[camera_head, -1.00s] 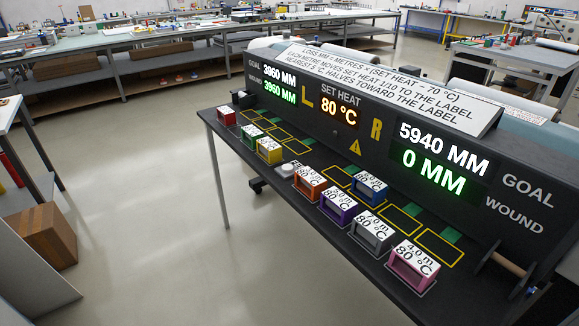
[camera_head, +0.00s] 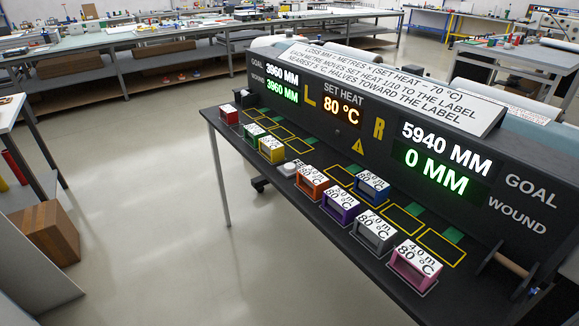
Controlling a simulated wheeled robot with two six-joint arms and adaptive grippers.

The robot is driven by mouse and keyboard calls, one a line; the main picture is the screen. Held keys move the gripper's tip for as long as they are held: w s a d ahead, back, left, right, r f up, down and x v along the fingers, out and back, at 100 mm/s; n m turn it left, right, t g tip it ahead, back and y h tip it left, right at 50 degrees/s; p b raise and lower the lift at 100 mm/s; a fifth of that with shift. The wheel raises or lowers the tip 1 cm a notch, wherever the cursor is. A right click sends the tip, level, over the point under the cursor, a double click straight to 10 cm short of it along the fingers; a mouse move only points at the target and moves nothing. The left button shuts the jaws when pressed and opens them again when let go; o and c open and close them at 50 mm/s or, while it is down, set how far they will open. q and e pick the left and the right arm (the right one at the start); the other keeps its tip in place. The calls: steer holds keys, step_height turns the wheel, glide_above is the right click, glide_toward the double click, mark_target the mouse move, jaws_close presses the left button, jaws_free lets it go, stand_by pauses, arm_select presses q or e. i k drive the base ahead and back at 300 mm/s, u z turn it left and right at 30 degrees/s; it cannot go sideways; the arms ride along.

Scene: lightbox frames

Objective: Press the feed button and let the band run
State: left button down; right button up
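The white feed button (camera_head: 291,167) sits on the black bench (camera_head: 312,222), between the yellow block and the orange block. The display panel (camera_head: 380,130) reads left goal 3960 MM and wound 3960 MM, set heat 80 °C, right goal 5940 MM and wound 0 MM. Red (camera_head: 229,114), green (camera_head: 252,133) and yellow (camera_head: 272,150) blocks stand at the left. Orange (camera_head: 312,182), purple (camera_head: 341,206), grey (camera_head: 374,231) and pink (camera_head: 415,266) blocks stand along the front edge. A blue block (camera_head: 372,187) stands behind in a marked row. Neither gripper shows.
Empty yellow outlines (camera_head: 403,218) lie right of the blue block. A spindle (camera_head: 512,264) sits at the bench's right end. A sign (camera_head: 390,85) gives the loss rule. Open floor (camera_head: 150,190) lies left; a wooden box (camera_head: 50,233) stands at far left.

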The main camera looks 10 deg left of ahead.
mark_target(288, 166)
steer(key=k, duration=0.6)
steer(key=u, duration=0.5)
steer(key=i, duration=1.1)
steer(key=z, duration=0.85)
steer(key=i, duration=0.5)
steer(key=z, duration=0.6)
